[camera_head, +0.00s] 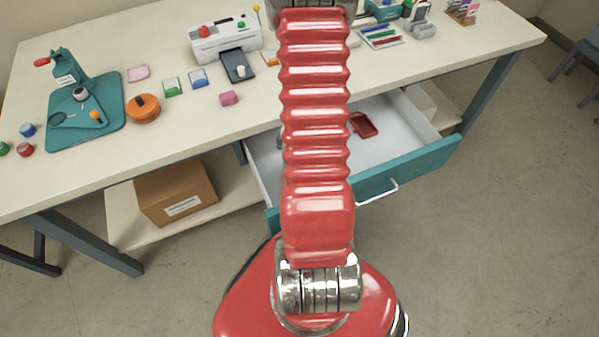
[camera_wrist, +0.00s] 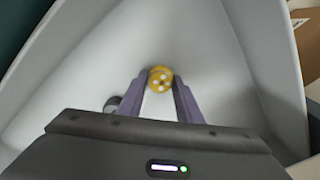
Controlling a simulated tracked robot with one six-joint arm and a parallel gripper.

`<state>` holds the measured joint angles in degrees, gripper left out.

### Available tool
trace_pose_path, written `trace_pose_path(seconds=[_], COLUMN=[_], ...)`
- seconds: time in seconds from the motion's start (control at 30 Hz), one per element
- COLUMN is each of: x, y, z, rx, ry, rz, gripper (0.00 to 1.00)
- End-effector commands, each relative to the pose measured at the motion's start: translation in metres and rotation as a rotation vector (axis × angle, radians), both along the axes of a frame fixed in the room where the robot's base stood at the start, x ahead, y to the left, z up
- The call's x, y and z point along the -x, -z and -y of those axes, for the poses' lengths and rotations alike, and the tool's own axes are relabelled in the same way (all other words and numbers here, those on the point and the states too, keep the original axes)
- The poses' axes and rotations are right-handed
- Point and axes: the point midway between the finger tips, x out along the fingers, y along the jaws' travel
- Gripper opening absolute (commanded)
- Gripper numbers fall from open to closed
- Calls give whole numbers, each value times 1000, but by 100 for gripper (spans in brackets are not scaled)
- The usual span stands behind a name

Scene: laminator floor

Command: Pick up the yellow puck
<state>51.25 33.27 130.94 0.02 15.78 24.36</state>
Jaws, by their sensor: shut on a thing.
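The yellow puck (camera_wrist: 160,79) shows in the wrist view as a small round yellow thing with pale spots on its face. My gripper (camera_wrist: 160,82) is shut on it, with one grey-purple finger on each side near the tips. Behind them is the white inside of the open drawer (camera_wrist: 193,40). I cannot tell whether the puck touches the drawer floor. In the head view my red arm hides the gripper and the puck.
The teal-fronted drawer (camera_head: 422,162) stands open below the table and holds a red item (camera_head: 363,124). A dark round thing (camera_wrist: 112,103) lies left of my fingers. A cardboard box (camera_head: 175,192) sits on the lower shelf. The tabletop (camera_head: 190,130) carries a teal press (camera_head: 85,105) and a white machine (camera_head: 224,40).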

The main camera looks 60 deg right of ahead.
Motion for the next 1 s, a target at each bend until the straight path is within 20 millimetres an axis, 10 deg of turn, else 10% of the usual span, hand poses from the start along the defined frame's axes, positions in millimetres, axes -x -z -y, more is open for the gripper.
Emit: trace_pose_path(seconds=[0.47, 1.0], x=[-1, -1], y=[-12, -82], z=[0, 1], rx=[1, 3], ry=[0, -1], rz=[1, 2], gripper=[10, 10])
